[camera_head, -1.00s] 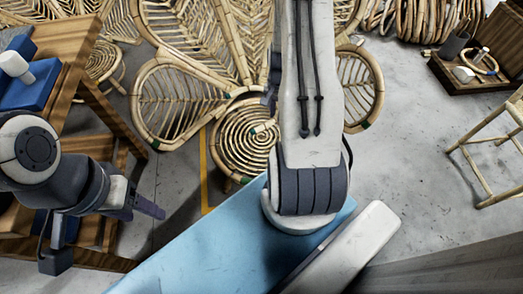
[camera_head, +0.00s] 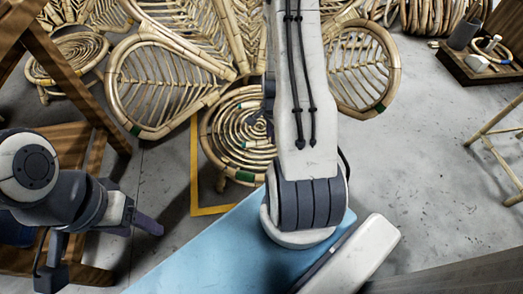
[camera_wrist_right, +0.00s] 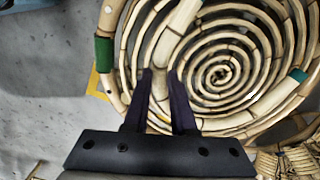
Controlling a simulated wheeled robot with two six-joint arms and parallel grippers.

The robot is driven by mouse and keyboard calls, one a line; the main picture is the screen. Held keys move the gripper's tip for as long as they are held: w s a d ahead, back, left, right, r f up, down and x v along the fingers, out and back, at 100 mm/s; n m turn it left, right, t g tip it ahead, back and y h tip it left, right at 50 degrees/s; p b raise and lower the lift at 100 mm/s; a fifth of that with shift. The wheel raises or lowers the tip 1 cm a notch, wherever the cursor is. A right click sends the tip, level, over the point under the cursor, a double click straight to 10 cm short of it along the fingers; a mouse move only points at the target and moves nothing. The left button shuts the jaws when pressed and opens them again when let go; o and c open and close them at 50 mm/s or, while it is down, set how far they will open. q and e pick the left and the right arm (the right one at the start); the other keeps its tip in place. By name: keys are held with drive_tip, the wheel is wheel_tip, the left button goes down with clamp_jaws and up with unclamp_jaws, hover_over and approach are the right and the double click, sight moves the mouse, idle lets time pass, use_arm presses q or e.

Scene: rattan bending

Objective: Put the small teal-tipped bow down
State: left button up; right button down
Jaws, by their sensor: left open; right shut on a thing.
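The bow is seen only in part: a pale rattan length (camera_wrist_right: 160,88) sits between the fingers of my right gripper (camera_wrist_right: 160,75) in the right wrist view. It seems to curve up and to the right over a round spiral rattan piece (camera_wrist_right: 240,100). A teal band (camera_wrist_right: 298,76) shows at the right, but I cannot tell whether it is on the bow. My right gripper is shut on the bow; in the head view my right arm mostly hides it. My left gripper (camera_head: 102,254) is open and empty at the lower left.
Large leaf-patterned rattan panels (camera_head: 165,85) stand behind the spiral piece, which also shows in the head view (camera_head: 238,140). A yellow floor line (camera_head: 195,165) runs beside it. A wooden stand (camera_head: 95,140) is at left, a small tray (camera_head: 480,75) at upper right.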

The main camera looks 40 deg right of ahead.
sight(262, 141)
drive_tip(key=a, duration=0.1)
drive_tip(key=w+a+f, duration=0.1)
drive_tip(key=a+f+b, duration=0.1)
drive_tip(key=shift+w, duration=0.3)
wheel_tip(262, 141, down, 4)
drive_tip(key=b, duration=0.3)
drive_tip(key=shift+f+b, duration=0.15)
drive_tip(key=shift+b, duration=0.25)
use_arm(q)
wheel_tip(262, 141, down, 5)
drive_tip(key=shift+f, duration=0.2)
use_arm(e)
drive_tip(key=c, duration=0.7)
unclamp_jaws()
drive_tip(key=shift+c, duration=0.2)
